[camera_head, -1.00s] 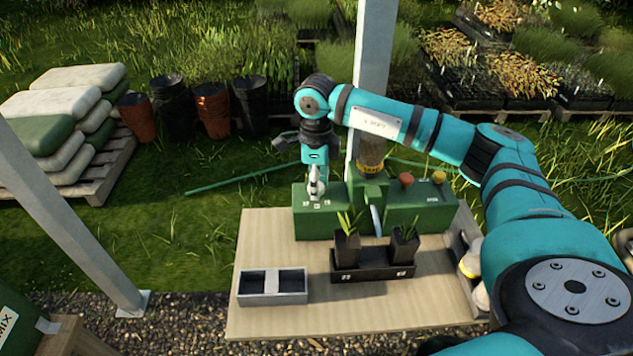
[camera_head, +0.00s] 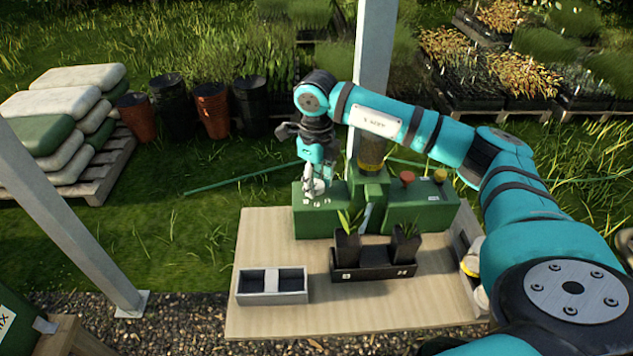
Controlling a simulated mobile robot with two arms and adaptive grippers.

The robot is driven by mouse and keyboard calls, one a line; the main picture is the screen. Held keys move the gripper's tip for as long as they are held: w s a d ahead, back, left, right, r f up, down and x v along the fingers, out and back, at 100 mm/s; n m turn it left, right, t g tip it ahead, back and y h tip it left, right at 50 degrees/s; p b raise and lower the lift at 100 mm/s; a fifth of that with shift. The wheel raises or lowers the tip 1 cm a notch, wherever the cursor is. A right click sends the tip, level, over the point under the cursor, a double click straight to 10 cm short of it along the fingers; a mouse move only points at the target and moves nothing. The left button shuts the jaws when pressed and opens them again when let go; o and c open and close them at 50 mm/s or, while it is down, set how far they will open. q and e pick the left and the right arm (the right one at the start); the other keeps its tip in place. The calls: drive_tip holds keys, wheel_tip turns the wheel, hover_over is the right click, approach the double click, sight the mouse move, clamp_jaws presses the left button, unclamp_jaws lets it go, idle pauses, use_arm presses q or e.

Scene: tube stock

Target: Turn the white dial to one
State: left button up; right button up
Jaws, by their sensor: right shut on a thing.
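The white dial (camera_head: 314,190) sits on the left part of the green machine (camera_head: 415,215) at the back of the wooden table. My right gripper (camera_head: 315,180) comes down from above and is shut on the dial. Its fingers cover much of the dial, so where the dial points cannot be read. Small white marks show on the green face around the dial, too small to read. My left gripper is not in view.
A black tray (camera_head: 372,274) with two potted plants stands in front of the machine. A grey two-part box (camera_head: 272,298) stands at the table's front left. A red knob (camera_head: 407,178) and a yellow knob (camera_head: 440,176) are on the machine's right part. A metal post rises behind it.

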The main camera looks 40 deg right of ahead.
sight(317, 184)
drive_tip(key=shift+r+m, duration=0.1)
drive_tip(key=shift+m, duration=1.8)
drive_tip(key=o, duration=1.1)
drive_tip(key=shift+o, duration=0.2)
wheel_tip(317, 184, up, 12)
